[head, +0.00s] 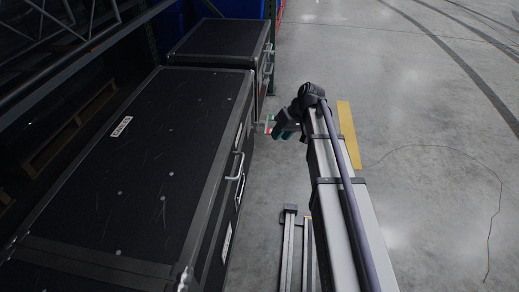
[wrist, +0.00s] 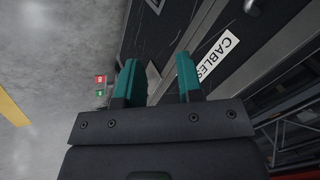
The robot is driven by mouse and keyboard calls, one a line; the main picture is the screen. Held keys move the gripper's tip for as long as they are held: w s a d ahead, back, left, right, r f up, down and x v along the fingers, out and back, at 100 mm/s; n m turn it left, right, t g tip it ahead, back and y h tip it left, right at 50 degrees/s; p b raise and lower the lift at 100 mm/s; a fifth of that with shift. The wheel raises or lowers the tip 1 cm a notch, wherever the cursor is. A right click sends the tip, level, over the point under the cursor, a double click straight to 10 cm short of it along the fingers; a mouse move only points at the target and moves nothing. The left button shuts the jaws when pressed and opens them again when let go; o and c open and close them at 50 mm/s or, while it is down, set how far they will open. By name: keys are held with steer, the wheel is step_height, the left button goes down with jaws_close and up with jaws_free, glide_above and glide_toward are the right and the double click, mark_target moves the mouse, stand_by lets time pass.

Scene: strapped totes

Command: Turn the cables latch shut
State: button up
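A white label reading CABLES (wrist: 217,57) shows on a black case in the wrist view, right of my fingers and partly behind one of them. My gripper (wrist: 159,65) has two teal fingers, apart, with no object clearly held between them. A grey edge or metal piece shows in the gap behind the fingers; I cannot tell whether it is the latch. In the head view my gripper (head: 286,130) is beside the right-hand side of the far black case (head: 220,38), near the join with the near case. The cables latch cannot be made out clearly in either view.
The near black case (head: 150,170) has metal handles (head: 237,167) on its right-hand side. A small red and green marker (wrist: 100,85) is left of my fingers. A yellow floor strip (head: 348,135) lies to the right. Open grey floor (head: 410,100) spreads beyond.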

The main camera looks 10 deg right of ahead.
steer(key=w+d+f+n+t+y+b, duration=0.1)
steer(key=w+d+f+n+y+b, duration=0.2)
steer(key=w+f+b, duration=0.8)
steer(key=n+t+y+b, duration=0.2)
steer(key=n+y+b, duration=0.15)
steer(key=n, duration=0.45)
glide_toward(256, 124)
steer(key=shift+y, duration=0.45)
steer(key=b+x, duration=0.1)
steer(key=x, duration=0.2)
steer(key=f+b+x, duration=0.1)
steer(key=x, duration=0.2)
steer(key=b+x, duration=0.1)
steer(key=x, duration=0.2)
steer(key=shift+w+d+f+b, duration=0.15)
steer(key=shift+w+f+b, duration=0.15)
steer(key=shift+f+b, duration=0.1)
steer(key=shift+w+a, duration=0.1)
steer(key=shift+a, duration=0.25)
steer(key=shift+c, duration=0.2)
jaws_close()
